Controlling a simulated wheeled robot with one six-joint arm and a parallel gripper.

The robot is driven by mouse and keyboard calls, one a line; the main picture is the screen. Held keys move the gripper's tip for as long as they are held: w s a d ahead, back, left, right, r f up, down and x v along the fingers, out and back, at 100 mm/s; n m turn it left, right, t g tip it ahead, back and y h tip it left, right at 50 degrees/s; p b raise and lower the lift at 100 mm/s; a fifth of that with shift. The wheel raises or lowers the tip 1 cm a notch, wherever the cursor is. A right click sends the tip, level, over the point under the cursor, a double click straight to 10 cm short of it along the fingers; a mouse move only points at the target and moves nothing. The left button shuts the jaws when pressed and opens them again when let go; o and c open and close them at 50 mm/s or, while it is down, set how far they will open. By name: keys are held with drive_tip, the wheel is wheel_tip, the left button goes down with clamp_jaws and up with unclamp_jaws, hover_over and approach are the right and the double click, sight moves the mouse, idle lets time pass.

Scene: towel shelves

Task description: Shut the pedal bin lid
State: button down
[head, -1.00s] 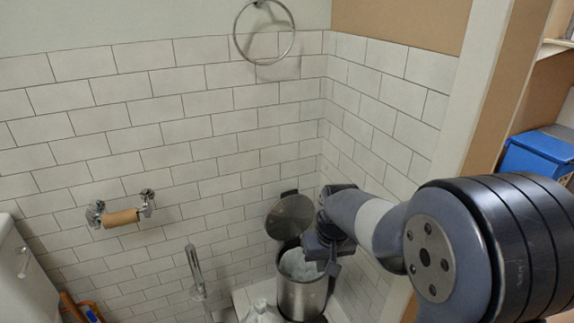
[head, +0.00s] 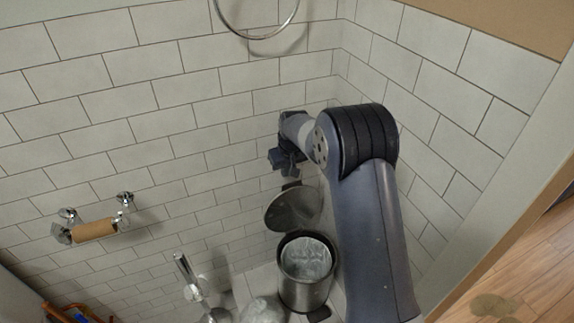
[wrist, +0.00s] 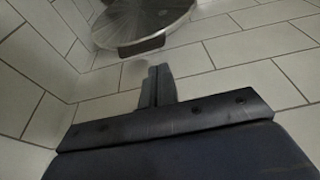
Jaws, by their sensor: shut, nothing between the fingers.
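The pedal bin (head: 305,285) is a metal cylinder on the floor in the corner, with a pale liner showing inside. Its round lid (head: 293,208) stands open, tilted up at the back of the bin towards the wall. In the wrist view the lid (wrist: 142,22) is at the top, with a dark tab (wrist: 141,45) on its edge. My gripper (head: 280,160) is above and behind the lid, near the tiled wall, apart from it. In the wrist view its fingers (wrist: 157,72) are together and empty, pointing towards the lid's tab edge.
A toilet roll holder with a bare cardboard tube (head: 95,230) is on the wall at left. A metal towel ring (head: 255,20) hangs above. A chrome brush holder (head: 188,275) and a clear bag-like object (head: 262,310) stand left of the bin. Tiled walls close in the corner.

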drive_tip(key=shift+x, duration=2.65)
drive_tip(key=shift+s+b, duration=0.15)
drive_tip(key=shift+b, duration=0.3)
